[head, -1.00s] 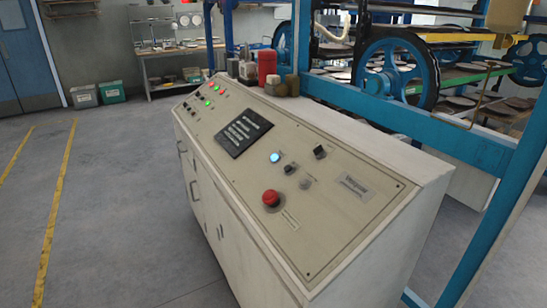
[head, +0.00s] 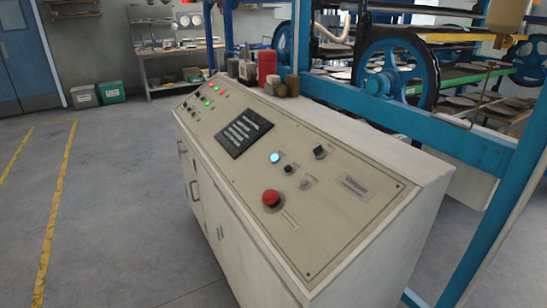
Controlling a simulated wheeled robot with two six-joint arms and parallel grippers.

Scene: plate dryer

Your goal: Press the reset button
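A beige control console (head: 335,230) with a sloped panel fills the middle of the head view. A lit blue button (head: 275,158) sits on the panel. A large red mushroom button (head: 271,198) is nearer to me, below it. A small dark knob (head: 289,169) and a black switch (head: 320,152) are to the right of the blue button. I cannot read which button is labelled reset. Neither of my grippers is in view.
A dark label plate (head: 243,132) and lit green and red lamps (head: 209,103) are on the panel's far part. Jars and a red can (head: 267,67) stand on the console's back edge. A blue machine frame (head: 430,131) borders the right. The floor at left is clear.

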